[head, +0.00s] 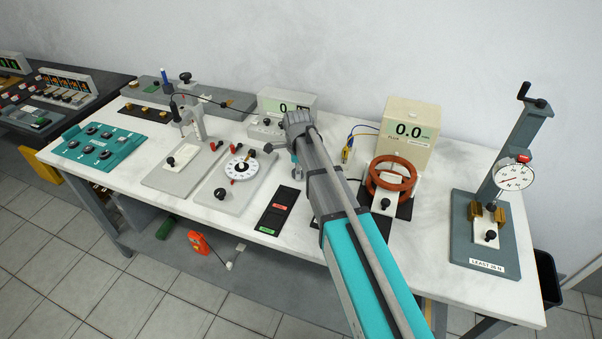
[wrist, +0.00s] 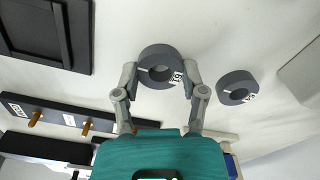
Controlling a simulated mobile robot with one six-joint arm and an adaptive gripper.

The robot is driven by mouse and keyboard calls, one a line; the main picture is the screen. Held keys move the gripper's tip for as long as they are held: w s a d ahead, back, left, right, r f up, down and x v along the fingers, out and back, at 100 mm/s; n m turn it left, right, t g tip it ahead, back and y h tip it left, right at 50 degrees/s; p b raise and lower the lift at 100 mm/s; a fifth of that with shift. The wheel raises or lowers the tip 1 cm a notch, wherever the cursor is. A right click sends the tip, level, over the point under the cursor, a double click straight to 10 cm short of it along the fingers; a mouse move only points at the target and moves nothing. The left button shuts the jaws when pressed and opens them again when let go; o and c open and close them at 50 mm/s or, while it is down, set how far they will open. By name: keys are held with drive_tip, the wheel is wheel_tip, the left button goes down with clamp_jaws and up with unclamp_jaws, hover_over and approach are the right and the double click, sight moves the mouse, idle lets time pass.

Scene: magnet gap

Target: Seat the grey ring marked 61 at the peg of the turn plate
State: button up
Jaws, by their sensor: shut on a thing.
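My gripper (wrist: 160,77) is shut on a thick grey ring (wrist: 158,52), with one fingertip on each side of it. The ring has a round hole, a light slit line and a white label that seems to read 61. I cannot tell whether it rests on the table or is slightly above. In the head view my arm hides the gripper's tips and the ring. A white round dial (head: 242,167) on a grey base plate stands left of my arm; it looks like the turn plate. I cannot make out its peg.
A second grey ring (wrist: 236,88) lies right of the held one. A black tray (head: 273,222) with red and green labels lies left of my arm. A copper coil stand (head: 391,175) and flux meter (head: 408,143) stand right. A dial gauge stand (head: 478,254) is far right.

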drive_tip(key=shift+r, duration=0.15)
wheel_tip(320, 180, up, 3)
drive_tip(key=p, duration=0.3)
drive_tip(key=s+d+r+p, duration=0.3)
drive_tip(key=s+r+p, duration=0.6)
drive_tip(key=s, duration=0.4)
drive_tip(key=shift+s+r+p, duration=0.35)
drive_tip(key=shift+s+p, duration=0.05)
drive_tip(key=shift+p, duration=0.1)
idle(0.3)
